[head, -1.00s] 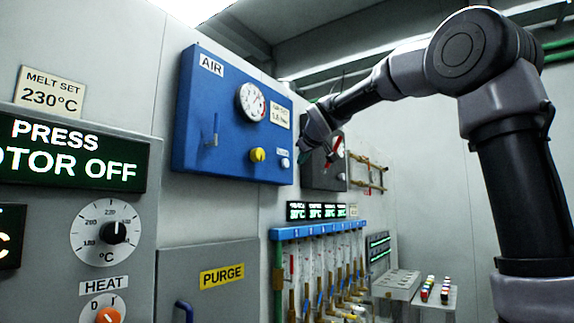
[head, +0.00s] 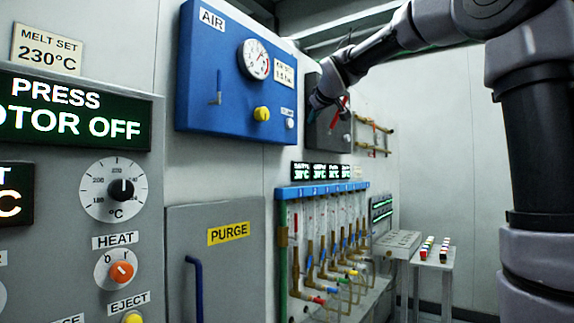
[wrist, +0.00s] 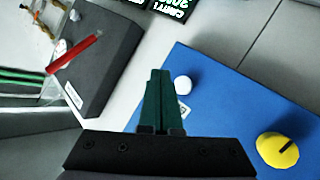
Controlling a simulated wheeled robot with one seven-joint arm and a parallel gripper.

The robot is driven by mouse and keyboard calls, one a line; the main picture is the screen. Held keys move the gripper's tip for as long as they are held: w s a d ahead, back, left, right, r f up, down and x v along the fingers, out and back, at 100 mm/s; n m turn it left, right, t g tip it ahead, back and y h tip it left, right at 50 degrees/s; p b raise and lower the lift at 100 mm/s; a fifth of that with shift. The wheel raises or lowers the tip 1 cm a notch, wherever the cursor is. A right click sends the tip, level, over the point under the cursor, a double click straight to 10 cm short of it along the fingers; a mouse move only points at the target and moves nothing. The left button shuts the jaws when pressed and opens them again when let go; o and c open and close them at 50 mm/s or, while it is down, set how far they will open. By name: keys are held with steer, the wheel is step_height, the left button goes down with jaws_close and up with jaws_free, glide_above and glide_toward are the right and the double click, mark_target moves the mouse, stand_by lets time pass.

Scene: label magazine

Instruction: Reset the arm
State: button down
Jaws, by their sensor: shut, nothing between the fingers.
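My arm (head: 405,58) reaches in from the right of the head view, bent at the elbow.
A rack of tubes with a blue top rail (head: 322,189) stands below the panel. A small table (head: 432,258) with coloured pieces stands beyond it. At left is a press panel with a heat knob (head: 121,272) and a PURGE door (head: 228,265). The wall at right is bare.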

steer(key=s+d+f+m+g, duration=0.2)
steer(key=s+d+f+m, duration=0.1)
steer(key=s+f, duration=0.6)
steer(key=s+d+f+m+g, duration=0.3)
steer(key=s+f, duration=0.6)
steer(key=s, duration=0.5)
steer(key=s+d+f+m+g, duration=0.2)
steer(key=s+d+f+m, duration=0.3)
steer(key=s+f, duration=0.5)
steer(key=shift+s+d, duration=0.6)
steer(key=shift+s, duration=0.2)
